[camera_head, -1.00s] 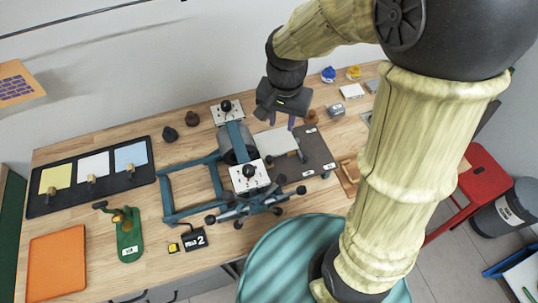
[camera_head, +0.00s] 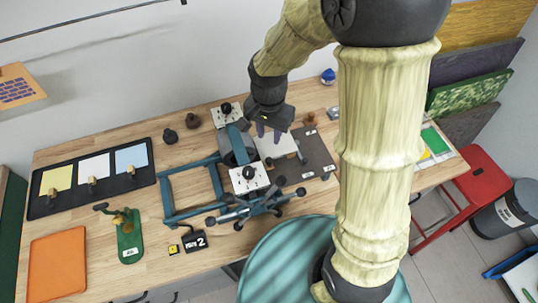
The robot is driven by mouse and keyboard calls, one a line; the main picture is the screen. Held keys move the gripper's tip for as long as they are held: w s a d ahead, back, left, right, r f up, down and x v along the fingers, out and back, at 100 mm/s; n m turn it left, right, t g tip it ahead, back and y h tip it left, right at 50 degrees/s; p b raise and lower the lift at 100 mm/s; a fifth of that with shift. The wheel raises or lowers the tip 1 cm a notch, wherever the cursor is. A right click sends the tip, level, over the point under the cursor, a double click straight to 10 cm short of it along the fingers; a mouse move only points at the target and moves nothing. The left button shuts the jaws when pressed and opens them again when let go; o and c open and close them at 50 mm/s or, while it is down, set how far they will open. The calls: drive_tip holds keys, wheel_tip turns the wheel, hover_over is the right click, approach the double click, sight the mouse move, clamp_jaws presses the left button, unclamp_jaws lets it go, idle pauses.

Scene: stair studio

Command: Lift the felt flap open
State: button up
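A pale grey flat sheet (camera_head: 283,150), which looks like the felt flap, lies over the dark press bed (camera_head: 318,155), just right of the roller (camera_head: 237,148) of the blue press. A dark bar with knobbed ends runs along the sheet's right side. My gripper (camera_head: 268,132) points down over the sheet's upper left part, close to the roller. The gripper hides part of the sheet's back edge. I cannot tell whether the fingertips touch the sheet.
The press's star-shaped hand wheel (camera_head: 250,205) juts out at the front. A blue frame (camera_head: 190,190) stands to the left. A black tray of coloured cards (camera_head: 92,178), a green tool (camera_head: 129,237) and an orange mat (camera_head: 57,263) lie farther left. A red stool (camera_head: 475,180) stands at right.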

sight(269, 159)
wheel_tip(269, 159, down, 12)
drive_tip(key=shift+p, duration=0.8)
clamp_jaws()
